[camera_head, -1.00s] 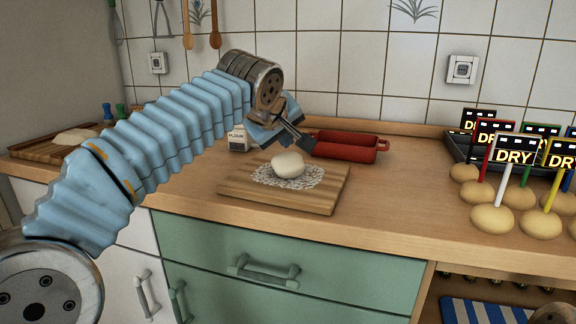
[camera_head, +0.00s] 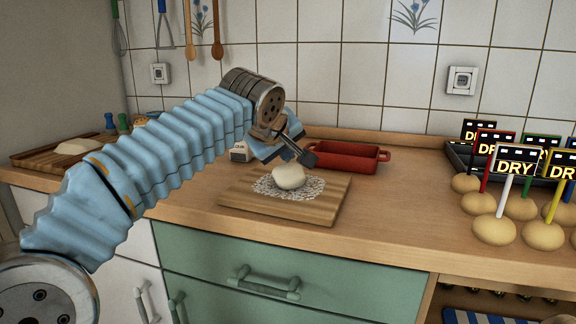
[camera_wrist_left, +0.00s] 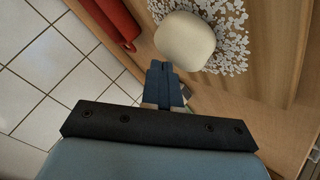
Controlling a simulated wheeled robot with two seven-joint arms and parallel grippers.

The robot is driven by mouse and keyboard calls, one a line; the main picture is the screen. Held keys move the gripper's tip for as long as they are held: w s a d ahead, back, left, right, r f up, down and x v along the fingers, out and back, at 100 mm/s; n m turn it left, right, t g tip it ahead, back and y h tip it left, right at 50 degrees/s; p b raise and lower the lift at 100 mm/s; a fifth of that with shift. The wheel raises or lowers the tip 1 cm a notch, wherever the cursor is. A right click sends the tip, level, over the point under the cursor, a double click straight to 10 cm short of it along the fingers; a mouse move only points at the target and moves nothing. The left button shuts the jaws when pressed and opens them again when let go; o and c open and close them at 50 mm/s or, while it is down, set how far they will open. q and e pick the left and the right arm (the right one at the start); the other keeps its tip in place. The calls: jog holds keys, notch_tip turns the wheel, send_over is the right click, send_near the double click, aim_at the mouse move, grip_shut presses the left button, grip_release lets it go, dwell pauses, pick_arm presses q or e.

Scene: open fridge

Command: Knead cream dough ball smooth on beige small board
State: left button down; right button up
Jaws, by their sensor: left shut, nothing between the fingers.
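The cream dough ball (camera_head: 289,177) sits on a floury white patch on the beige small board (camera_head: 318,209). It looks rounded. In the left wrist view the dough ball (camera_wrist_left: 185,40) lies just beyond the fingertips. My left gripper (camera_head: 309,158) is shut and empty, just above and behind the dough's right side. Its fingers also show in the left wrist view (camera_wrist_left: 163,75), closed together. I cannot tell whether the fingertips touch the dough. My right gripper is not in view.
A red baking dish (camera_head: 350,158) stands behind the board. A flour packet (camera_head: 240,151) is partly hidden by my left arm. At left is another wooden board (camera_head: 40,155) with dough. At right are several potato-like balls (camera_head: 494,229) with DRY signs. Counter between is clear.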

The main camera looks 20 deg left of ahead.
pick_arm(q)
jog(key=shift+f, duration=0.3)
jog(key=shift+w+f, duration=0.15)
jog(key=shift+w, duration=0.6)
dwell(0.4)
jog(key=shift+w+r, duration=0.1)
jog(key=shift+r, duration=0.4)
dwell(1.2)
jog(key=shift+r, duration=0.45)
jog(key=shift+r+p, duration=0.65)
jog(key=shift+r, duration=0.05)
jog(key=shift+f, duration=0.1)
